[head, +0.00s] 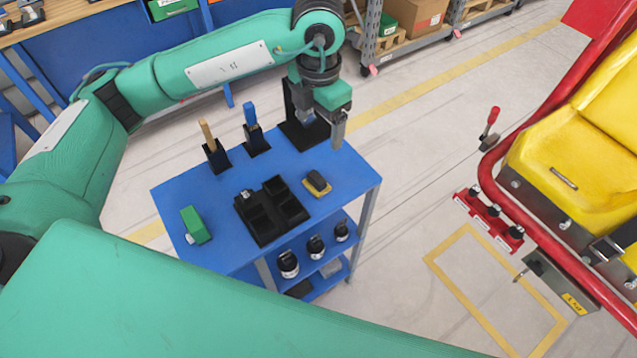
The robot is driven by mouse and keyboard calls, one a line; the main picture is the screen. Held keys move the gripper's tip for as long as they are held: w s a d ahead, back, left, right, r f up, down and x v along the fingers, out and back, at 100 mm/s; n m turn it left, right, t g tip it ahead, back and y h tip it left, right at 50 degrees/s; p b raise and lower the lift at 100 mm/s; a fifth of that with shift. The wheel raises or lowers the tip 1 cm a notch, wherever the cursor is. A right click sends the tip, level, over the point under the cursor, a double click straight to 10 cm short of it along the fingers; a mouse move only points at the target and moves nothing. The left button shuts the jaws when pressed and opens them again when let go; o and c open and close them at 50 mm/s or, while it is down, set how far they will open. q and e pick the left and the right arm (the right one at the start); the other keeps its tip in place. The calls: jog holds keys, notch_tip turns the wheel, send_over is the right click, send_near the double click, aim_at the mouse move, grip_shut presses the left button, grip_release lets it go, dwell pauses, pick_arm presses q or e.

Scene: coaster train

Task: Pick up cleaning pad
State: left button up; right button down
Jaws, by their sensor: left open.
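A small pad with a yellow base and a dark grip on top (317,184), which looks like the cleaning pad, lies on the right part of the blue table top (352,182). A green block (195,225) lies at the left of the same table; I cannot tell its use. My left gripper (338,138) is open, points down and is above the table's far right corner. It is apart from the pad, beyond it and slightly right. Nothing shows between its fingers. My right gripper is not in view.
A black compartment tray (271,211) sits left of the pad. Black holders with a wooden-handled tool (208,134) and a blue-handled tool (250,114) stand behind. Dark jars (288,264) stand on the lower shelf. A yellow coaster car (590,140) with red rails is at right.

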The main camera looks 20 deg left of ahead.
pick_arm(q)
jog(key=b, duration=0.3)
send_over(318, 176)
notch_tip(318, 176, down, 4)
notch_tip(318, 176, down, 9)
jog(key=shift+d+r+p, duration=0.1)
jog(key=shift+p, duration=0.55)
jog(key=shift+f, duration=0.45)
notch_tip(318, 176, down, 4)
jog(key=shift+f+p, duration=0.1)
jog(key=shift+p, duration=0.65)
jog(key=c, duration=1.1)
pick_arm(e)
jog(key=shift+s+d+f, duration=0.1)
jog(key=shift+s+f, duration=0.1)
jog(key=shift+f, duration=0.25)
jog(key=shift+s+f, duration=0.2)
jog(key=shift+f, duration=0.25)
